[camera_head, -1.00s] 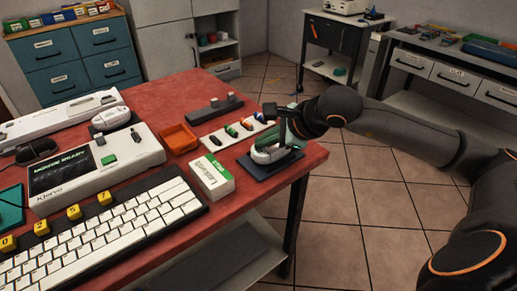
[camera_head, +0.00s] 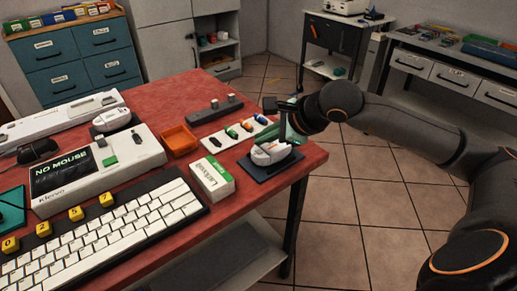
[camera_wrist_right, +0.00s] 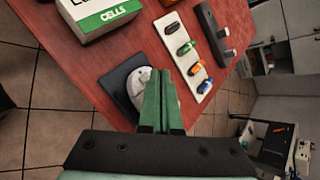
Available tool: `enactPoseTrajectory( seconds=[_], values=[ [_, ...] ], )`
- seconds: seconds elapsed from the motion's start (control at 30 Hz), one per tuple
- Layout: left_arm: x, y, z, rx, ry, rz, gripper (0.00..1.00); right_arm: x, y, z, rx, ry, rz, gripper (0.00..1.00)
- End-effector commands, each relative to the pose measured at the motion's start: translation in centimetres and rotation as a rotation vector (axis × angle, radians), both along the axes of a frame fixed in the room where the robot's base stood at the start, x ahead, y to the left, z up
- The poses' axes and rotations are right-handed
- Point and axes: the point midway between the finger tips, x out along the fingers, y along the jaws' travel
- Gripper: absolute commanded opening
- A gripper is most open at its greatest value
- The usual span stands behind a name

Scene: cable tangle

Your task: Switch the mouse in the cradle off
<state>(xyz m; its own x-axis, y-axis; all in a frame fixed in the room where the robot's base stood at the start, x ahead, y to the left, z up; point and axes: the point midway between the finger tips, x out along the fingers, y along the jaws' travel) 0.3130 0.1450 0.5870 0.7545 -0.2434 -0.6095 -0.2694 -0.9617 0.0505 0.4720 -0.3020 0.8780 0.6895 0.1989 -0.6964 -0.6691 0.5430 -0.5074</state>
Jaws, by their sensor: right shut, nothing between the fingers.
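A pale mouse (camera_head: 269,154) sits in a dark cradle (camera_head: 268,170) at the table's right edge. It also shows in the right wrist view (camera_wrist_right: 137,84), left of my fingers. My right gripper (camera_head: 291,132) has green fingers, shut and empty, just behind and to the right of the mouse. In the wrist view the shut fingers (camera_wrist_right: 160,98) point over the cradle's edge, close beside the mouse; I cannot tell whether they touch it. The mouse's switch is too small to make out. A white box with a display (camera_head: 95,168) reads "NO MOUSE". My left gripper is not in view.
A white-and-green cells box (camera_head: 212,180) stands left of the cradle. A white strip with several coloured pieces (camera_head: 235,132) lies behind it, near an orange tray (camera_head: 179,138). A second white mouse-like thing (camera_head: 112,120) sits at the back left. A keyboard (camera_head: 105,230) fills the front.

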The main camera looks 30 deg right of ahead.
Motion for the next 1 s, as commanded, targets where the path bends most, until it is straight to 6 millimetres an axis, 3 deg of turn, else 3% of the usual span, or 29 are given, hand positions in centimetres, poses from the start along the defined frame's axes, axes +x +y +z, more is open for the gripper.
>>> enactPoseTrajectory(
  seconds=[0.63,1.0],
  values=[
    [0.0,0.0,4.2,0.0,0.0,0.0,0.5,0.0,0.0,5.7,0.0,0.0,0.0,0.0],
    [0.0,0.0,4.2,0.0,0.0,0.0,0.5,0.0,0.0,6.0,0.0,0.001,0.001,0.0]
  ],
)
